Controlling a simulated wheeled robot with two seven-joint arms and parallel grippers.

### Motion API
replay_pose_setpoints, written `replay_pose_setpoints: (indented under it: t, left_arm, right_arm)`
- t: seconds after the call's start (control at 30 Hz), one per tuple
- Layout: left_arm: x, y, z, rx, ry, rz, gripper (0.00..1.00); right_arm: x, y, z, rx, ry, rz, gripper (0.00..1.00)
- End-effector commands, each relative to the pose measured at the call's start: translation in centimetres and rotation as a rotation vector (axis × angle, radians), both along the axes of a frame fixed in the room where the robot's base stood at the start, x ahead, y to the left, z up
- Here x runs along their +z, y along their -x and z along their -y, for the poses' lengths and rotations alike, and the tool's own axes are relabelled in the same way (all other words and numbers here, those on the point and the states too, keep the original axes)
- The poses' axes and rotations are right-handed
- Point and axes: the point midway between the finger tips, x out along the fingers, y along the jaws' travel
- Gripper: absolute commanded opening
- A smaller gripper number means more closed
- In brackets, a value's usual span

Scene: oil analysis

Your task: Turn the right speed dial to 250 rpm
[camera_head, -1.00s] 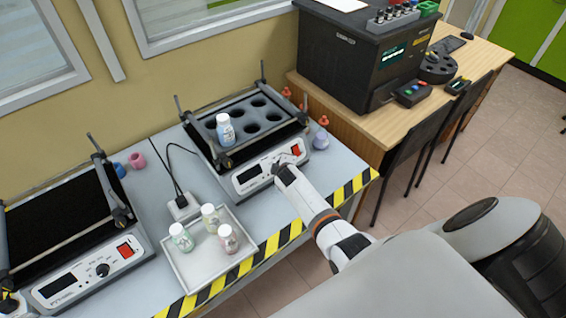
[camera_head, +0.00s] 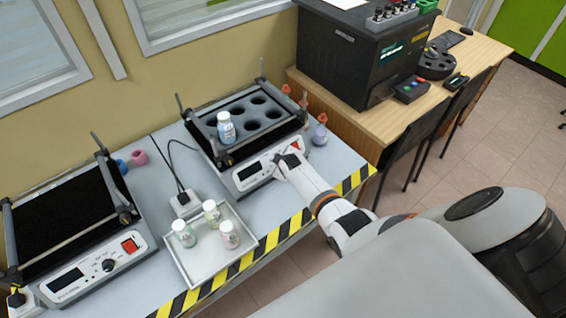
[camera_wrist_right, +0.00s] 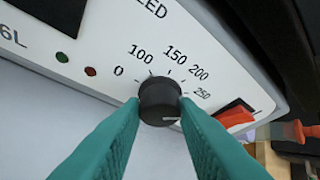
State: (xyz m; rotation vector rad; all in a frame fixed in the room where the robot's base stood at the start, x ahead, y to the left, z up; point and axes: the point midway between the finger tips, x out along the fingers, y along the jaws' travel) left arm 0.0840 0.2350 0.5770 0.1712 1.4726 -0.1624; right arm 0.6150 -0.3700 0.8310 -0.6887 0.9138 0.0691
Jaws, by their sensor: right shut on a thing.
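The right speed dial is a black knob (camera_wrist_right: 160,101) on the white front panel of the right shaker (camera_head: 248,178). In the right wrist view, the scale around it reads 0, 100, 150, 200 and 250. The knob's white mark points to the right of the picture, below the 250 label; the slanted view makes its exact reading hard to tell. My right gripper (camera_wrist_right: 158,118) has its teal fingers on either side of the knob, shut on it. In the head view, the right gripper (camera_head: 285,162) is at the shaker's panel and hides the dial. My left gripper is not in view.
A red switch (camera_wrist_right: 236,116) sits right of the dial. A blue-labelled bottle (camera_head: 226,127) stands in the shaker's rack. A tray (camera_head: 191,272) with three bottles lies in front. The left shaker (camera_head: 90,270) stands at left, and a small flask (camera_head: 319,135) stands at right.

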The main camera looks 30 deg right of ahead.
Motion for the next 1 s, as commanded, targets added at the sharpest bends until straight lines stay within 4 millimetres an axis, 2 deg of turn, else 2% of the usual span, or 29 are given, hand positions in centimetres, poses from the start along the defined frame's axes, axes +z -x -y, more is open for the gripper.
replay_pose_setpoints:
  t: [0.1,0.13,0.27,0.63,1.0]
  left_arm:
    - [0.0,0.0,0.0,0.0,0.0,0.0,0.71]
    - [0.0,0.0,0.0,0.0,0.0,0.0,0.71]
    - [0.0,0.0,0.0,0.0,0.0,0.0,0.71]
    - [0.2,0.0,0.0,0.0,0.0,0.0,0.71]
    - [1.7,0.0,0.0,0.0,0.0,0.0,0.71]
  right_arm:
    - [-0.2,0.2,0.0,0.0,0.0,-0.005,0.05]
    - [-0.2,0.2,0.0,0.0,0.0,-0.005,0.29]
    - [-0.2,0.1,0.0,-0.001,0.001,-0.005,0.49]
    - [0.2,0.3,-0.1,0.0,0.002,-0.002,0.49]
    - [3.6,3.0,-1.1,0.001,0.001,0.0,0.49]
